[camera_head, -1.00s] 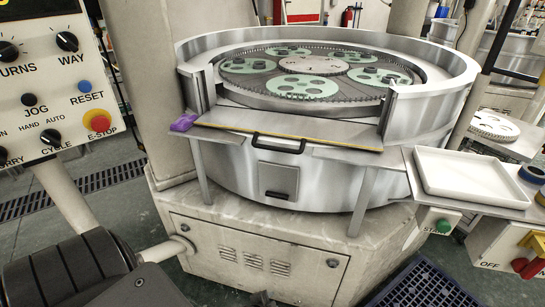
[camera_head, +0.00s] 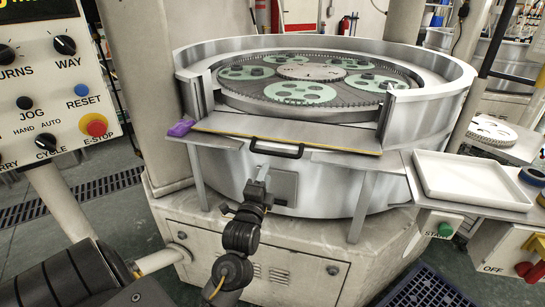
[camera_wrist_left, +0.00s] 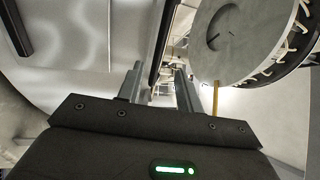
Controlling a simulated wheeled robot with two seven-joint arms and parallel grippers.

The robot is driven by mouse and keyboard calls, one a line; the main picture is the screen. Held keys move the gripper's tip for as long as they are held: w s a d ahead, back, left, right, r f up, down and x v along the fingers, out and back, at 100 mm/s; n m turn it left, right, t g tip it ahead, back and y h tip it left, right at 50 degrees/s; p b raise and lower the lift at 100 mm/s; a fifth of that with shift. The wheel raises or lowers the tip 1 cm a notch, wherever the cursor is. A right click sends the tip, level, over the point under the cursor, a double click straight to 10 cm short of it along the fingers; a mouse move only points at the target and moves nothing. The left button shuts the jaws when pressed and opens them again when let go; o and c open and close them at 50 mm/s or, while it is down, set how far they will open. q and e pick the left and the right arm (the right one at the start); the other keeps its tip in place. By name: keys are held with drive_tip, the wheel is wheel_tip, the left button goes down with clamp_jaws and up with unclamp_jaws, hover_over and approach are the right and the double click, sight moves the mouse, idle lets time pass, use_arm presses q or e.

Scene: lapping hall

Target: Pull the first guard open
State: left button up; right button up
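The guard is the curved metal front panel (camera_head: 328,178) of the round lapping machine, with a black bar handle (camera_head: 277,150) near its top, under a yellow-edged shelf. My left gripper (camera_head: 262,171) is in front of the panel, just below the handle's left half, pointing up towards it. In the left wrist view the two fingers (camera_wrist_left: 158,88) stand apart, open. A dark bar (camera_wrist_left: 162,42) shows beyond them; I cannot tell whether it is the handle or touches a finger. My right gripper is out of view.
A metal shelf (camera_head: 330,138) juts out above the handle, with a purple cloth (camera_head: 181,128) at its left end. A control panel (camera_head: 48,85) stands at left. A white tray (camera_head: 470,180) sits at right, with a START button (camera_head: 445,229) below.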

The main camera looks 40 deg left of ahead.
use_arm(q)
drive_tip(key=p+x, duration=0.1)
drive_tip(key=x, duration=0.8)
drive_tip(key=shift+s, duration=0.1)
drive_tip(key=shift+c, duration=0.5)
clamp_jaws()
drive_tip(key=shift+p, duration=0.3)
